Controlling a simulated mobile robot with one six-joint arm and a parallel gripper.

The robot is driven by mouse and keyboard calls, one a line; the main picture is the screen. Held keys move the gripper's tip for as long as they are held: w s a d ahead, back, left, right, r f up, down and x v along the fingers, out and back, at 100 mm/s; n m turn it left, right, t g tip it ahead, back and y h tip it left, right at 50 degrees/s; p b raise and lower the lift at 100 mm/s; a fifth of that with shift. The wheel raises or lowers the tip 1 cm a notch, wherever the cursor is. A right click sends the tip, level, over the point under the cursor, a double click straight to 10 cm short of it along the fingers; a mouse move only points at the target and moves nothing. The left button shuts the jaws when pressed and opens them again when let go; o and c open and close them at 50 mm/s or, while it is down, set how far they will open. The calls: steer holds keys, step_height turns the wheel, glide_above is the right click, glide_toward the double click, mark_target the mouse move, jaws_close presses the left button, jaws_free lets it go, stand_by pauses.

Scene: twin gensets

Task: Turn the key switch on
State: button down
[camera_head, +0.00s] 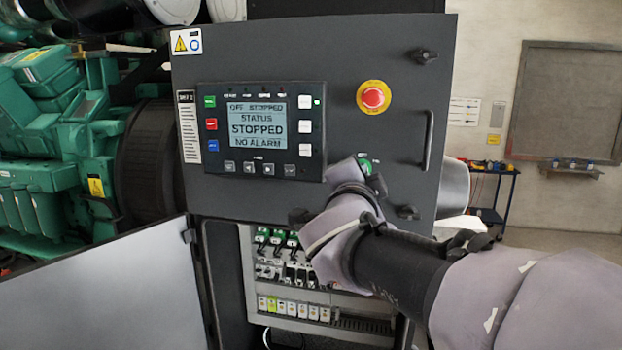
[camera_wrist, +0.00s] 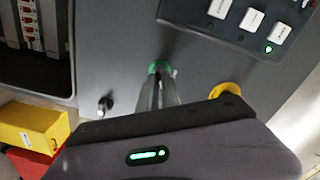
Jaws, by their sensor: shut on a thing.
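The key switch (camera_head: 366,165) shows as a small green-ringed part on the dark panel door, below the red emergency stop. My gripper (camera_head: 369,178) is right at it and hides most of it. In the wrist view the green ring (camera_wrist: 158,66) of the key switch shows just past the tips of my gripper (camera_wrist: 160,80). The fingers are close together and shut on the key switch. The key's exact angle is hidden. The display (camera_head: 257,123) reads "OFF STOPPED", "STATUS STOPPED" and "NO ALARM".
The red emergency stop (camera_head: 373,97) with its yellow collar sits above my gripper. A door handle (camera_head: 428,141) and latches (camera_head: 407,212) are at the right. An open cabinet (camera_head: 290,273) with breakers lies below. A green genset (camera_head: 50,150) stands at the left.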

stand_by(0.3)
steer(key=c, duration=1.6)
jaws_free()
steer(key=shift+o, duration=0.2)
steer(key=shift+s, duration=0.1)
steer(key=p+v, duration=0.2)
steer(key=v, duration=1.5)
steer(key=shift+a, duration=0.1)
